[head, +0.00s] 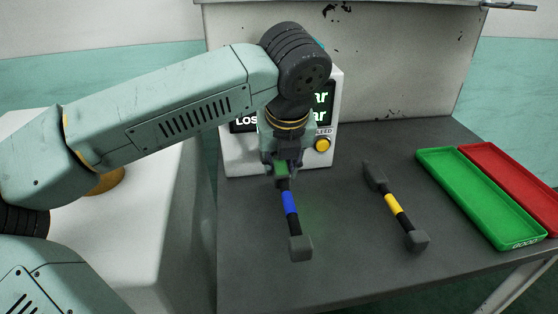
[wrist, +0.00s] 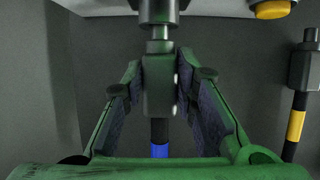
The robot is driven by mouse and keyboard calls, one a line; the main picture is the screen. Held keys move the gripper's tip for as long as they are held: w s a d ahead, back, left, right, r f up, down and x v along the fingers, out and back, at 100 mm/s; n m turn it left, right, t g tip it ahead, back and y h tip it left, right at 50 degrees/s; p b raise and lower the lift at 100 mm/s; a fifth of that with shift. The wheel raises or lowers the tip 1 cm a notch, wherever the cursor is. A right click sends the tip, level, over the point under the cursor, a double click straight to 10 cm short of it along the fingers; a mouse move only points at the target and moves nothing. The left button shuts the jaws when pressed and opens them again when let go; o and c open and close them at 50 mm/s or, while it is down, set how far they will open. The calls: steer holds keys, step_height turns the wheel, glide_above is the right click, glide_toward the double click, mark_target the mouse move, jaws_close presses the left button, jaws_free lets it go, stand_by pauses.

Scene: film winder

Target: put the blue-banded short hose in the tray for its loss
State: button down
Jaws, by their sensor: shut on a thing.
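The blue-banded short hose (head: 290,203) is black with grey blocky end fittings. My gripper (head: 282,165) is shut on its rear fitting; the wrist view shows this grey fitting (wrist: 159,85) between the green fingers. Beyond it a metal stem runs into a dark round part on the tester's side; they look joined, but I cannot be sure. The front fitting (head: 301,248) points towards the bench's front. The green tray (head: 480,197), marked GOOD, and the red tray (head: 515,187) are at the right, and both look empty. The tester (head: 240,155) has a display; my arm hides most of its readings.
A yellow-banded hose (head: 393,204) lies on the grey bench (head: 350,270) between my gripper and the trays. A yellow BLEED button (head: 322,145) is on the tester, right of my gripper. A back panel (head: 390,70) rises behind. The bench front is clear.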

mark_target(284, 178)
steer(key=shift+s+d, duration=0.1)
steer(key=shift+s, duration=0.55)
steer(key=shift+s+b, duration=0.35)
steer(key=shift+s+d+b, duration=0.25)
steer(key=shift+s+b, duration=0.1)
steer(key=shift+s, duration=0.6)
steer(key=shift+w+d, duration=0.1)
